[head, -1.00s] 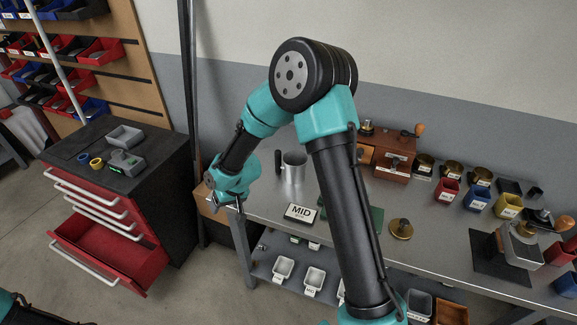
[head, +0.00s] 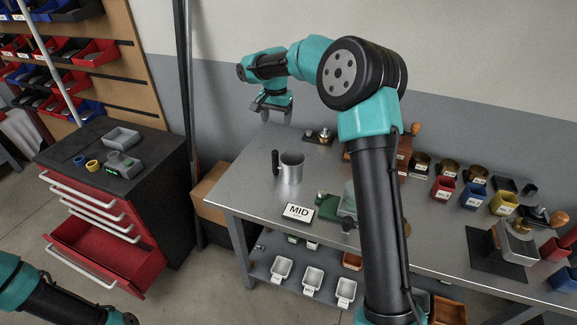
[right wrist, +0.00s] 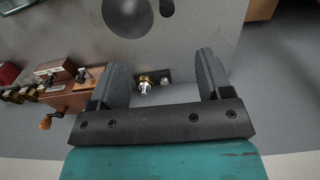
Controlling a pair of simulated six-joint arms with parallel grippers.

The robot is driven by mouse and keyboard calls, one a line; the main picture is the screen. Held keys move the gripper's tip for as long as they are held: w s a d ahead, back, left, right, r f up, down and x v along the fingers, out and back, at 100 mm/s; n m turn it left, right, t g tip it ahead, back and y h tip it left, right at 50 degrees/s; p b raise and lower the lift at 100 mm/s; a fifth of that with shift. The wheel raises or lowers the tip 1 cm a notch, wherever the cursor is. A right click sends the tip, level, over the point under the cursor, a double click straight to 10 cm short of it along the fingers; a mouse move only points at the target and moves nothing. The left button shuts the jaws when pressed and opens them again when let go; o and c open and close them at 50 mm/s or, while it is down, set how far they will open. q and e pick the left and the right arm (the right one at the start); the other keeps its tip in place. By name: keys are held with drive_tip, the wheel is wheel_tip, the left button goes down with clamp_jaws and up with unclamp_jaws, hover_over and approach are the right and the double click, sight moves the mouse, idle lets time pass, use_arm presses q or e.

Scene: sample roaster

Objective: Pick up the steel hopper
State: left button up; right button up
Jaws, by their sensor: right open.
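A steel cup-shaped vessel (head: 291,168) with a dark side handle stands upright on the steel bench; I take it for the steel hopper. In the right wrist view its dark open mouth (right wrist: 126,14) is at the top edge, partly cut off. My right gripper (head: 276,113) is open and empty, raised above the bench's back left edge, behind the vessel and apart from it. Its two fingers also frame the right wrist view (right wrist: 163,68). Part of my left arm shows at the lower left of the head view; its gripper is out of view.
A small brass and steel part (head: 324,139) stands behind the vessel; it also shows between the fingers (right wrist: 145,84). A green device (head: 328,205) is partly behind my right arm. Several coloured bins and brass cups stand right.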

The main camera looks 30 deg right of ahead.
sight(277, 151)
wheel_tip(277, 151, down, 12)
drive_tip(key=shift+a+r, duration=0.1)
drive_tip(key=shift+r, duration=0.05)
drive_tip(key=shift+f, duration=0.3)
idle(0.4)
drive_tip(key=shift+w+f, duration=0.2)
drive_tip(key=shift+f, duration=2.4)
drive_tip(key=c, duration=0.9)
